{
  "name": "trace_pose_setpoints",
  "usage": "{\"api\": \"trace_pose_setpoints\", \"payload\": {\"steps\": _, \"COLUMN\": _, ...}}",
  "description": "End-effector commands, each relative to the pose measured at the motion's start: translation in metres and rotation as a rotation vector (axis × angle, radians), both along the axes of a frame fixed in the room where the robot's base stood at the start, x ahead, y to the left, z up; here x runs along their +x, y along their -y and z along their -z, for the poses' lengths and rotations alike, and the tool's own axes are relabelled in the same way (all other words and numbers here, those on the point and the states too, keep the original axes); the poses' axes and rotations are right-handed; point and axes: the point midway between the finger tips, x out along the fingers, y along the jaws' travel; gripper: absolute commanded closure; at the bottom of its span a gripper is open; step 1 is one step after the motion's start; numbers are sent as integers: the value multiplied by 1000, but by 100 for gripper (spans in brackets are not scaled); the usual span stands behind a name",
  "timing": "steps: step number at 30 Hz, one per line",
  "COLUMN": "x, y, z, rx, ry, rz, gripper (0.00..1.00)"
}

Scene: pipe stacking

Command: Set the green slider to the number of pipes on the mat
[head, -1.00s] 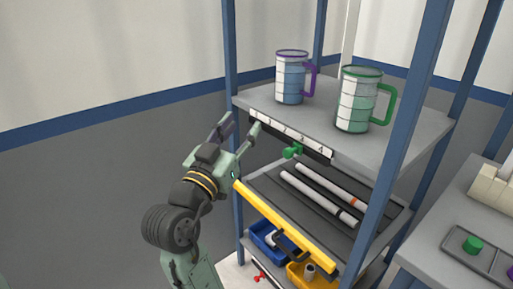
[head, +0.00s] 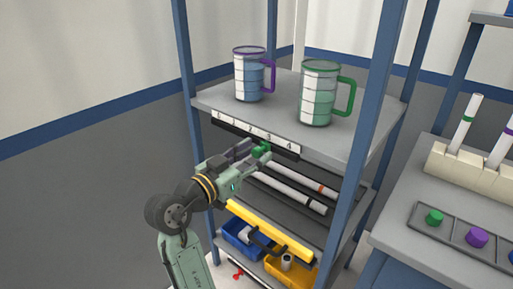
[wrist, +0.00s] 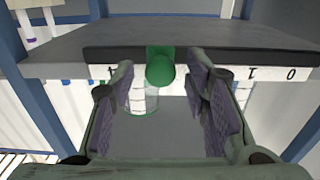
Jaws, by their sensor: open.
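The green slider (head: 262,148) is a knob on a dark rail under the front edge of the upper shelf, below a white number strip (head: 268,136). In the wrist view the strip appears upside down, and the green slider (wrist: 160,66) stands beside the 4, with 1 and 0 farther right. Numbers between 4 and 1 are hidden by the slider and a finger. My gripper (head: 250,152) is open at the slider; in the wrist view its fingers (wrist: 163,85) are spread on either side of the knob. Two white pipes (head: 315,186) (head: 290,190) lie on the dark mat (head: 325,222), one with an orange band.
A purple-rimmed mug (head: 248,80) and a green-rimmed mug (head: 318,95) stand on the upper shelf. Below are a yellow bar (head: 270,232), a blue bin (head: 243,246) and a yellow bin (head: 290,275). Blue posts frame the rack. A bench with upright tubes stands right.

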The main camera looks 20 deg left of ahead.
Motion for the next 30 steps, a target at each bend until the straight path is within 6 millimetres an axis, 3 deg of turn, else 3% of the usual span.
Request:
{"api": "trace_pose_setpoints", "payload": {"steps": 4, "x": 12, "y": 5, "z": 0, "rx": -1, "ry": 0, "rz": 1, "gripper": 57}}
{"api": "trace_pose_setpoints", "payload": {"steps": 14, "x": 14, "y": 5, "z": 1, "rx": 0, "ry": 0, "rz": -1, "gripper": 58}}
{"api": "trace_pose_setpoints", "payload": {"steps": 30, "x": 14, "y": 5, "z": 0, "rx": 0, "ry": 0, "rz": -1, "gripper": 94}}
